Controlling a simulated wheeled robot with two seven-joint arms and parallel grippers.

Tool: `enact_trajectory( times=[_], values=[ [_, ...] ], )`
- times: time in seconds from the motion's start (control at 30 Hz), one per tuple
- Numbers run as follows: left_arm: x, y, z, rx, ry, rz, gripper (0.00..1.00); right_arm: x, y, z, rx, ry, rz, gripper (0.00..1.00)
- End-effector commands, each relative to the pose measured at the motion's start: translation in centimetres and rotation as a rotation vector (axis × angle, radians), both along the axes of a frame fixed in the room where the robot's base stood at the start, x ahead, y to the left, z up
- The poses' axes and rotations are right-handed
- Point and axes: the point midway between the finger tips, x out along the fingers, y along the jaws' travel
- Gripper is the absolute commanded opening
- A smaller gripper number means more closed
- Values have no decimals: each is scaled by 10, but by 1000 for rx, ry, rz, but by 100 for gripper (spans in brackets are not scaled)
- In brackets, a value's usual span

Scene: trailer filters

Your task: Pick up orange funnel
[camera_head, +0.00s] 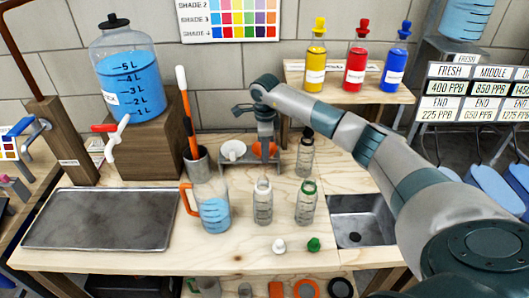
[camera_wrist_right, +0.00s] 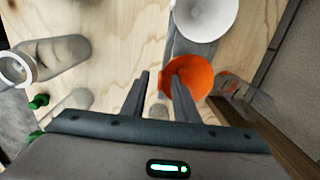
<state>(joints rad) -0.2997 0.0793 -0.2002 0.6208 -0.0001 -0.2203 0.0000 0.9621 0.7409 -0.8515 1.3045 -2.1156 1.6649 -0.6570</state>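The orange funnel (camera_head: 272,148) sits in the small grey stand (camera_head: 236,167) at the back of the bench, partly hidden behind my right gripper. It also shows in the right wrist view (camera_wrist_right: 199,75), mouth toward the camera. My right gripper (camera_head: 265,155) points down at the funnel. In the wrist view its two fingers (camera_wrist_right: 159,80) are apart, with one finger in front of the funnel and the funnel's left edge between them. I cannot tell whether they touch it. A white funnel (camera_head: 233,149) sits to the left in the same stand. My left gripper is not in view.
Clear bottles (camera_head: 263,203) (camera_head: 305,203) and a blue-filled pitcher (camera_head: 213,212) stand in front of the stand. A dark-capped bottle (camera_head: 304,158) is just right of it. A metal tray (camera_head: 100,220) lies left, a sink (camera_head: 360,222) right.

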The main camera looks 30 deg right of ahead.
Motion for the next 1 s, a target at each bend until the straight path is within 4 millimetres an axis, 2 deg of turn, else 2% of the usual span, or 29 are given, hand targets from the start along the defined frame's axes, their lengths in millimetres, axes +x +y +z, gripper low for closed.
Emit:
enact_trajectory(
  times=[0.4,0.43,0.53,0.57,1.0],
  values=[
    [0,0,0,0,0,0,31,0,0,0,-1,-1,0,27],
    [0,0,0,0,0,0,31,0,0,0,-1,-1,0,25],
    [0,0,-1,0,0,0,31,0,0,0,-1,-1,0,1],
    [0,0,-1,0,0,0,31,0,0,0,-1,-1,0,0],
    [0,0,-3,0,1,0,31,1,-1,4,-1,-2,0,0]
  ],
)
